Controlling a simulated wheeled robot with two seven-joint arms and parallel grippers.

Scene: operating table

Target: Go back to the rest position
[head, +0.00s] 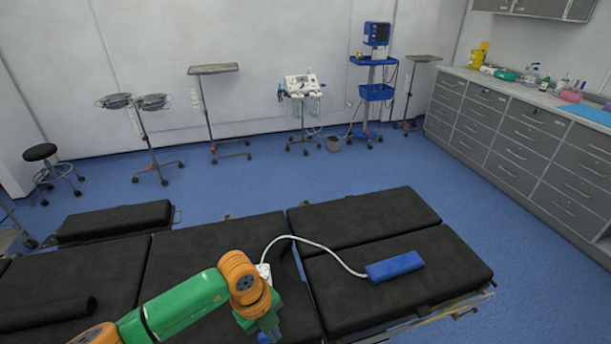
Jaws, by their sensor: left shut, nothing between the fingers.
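My left arm, green with orange joints, reaches in from the lower left over the black operating table (190,263). My left gripper (268,336) is at the bottom edge, only partly in view, and shut with nothing seen in it. A blue block-like device (394,266) lies on the right part of the table, apart from the gripper. A white cable (318,244) runs from it to a small white piece (264,271) beside my wrist, partly hidden by the arm. My right gripper is not in view.
A black roll (45,314) lies on the table at the left. Grey drawer cabinets (520,140) line the right wall. Wheeled stands, a stool (40,152) and a monitor cart (376,90) stand at the back. The blue floor between is clear.

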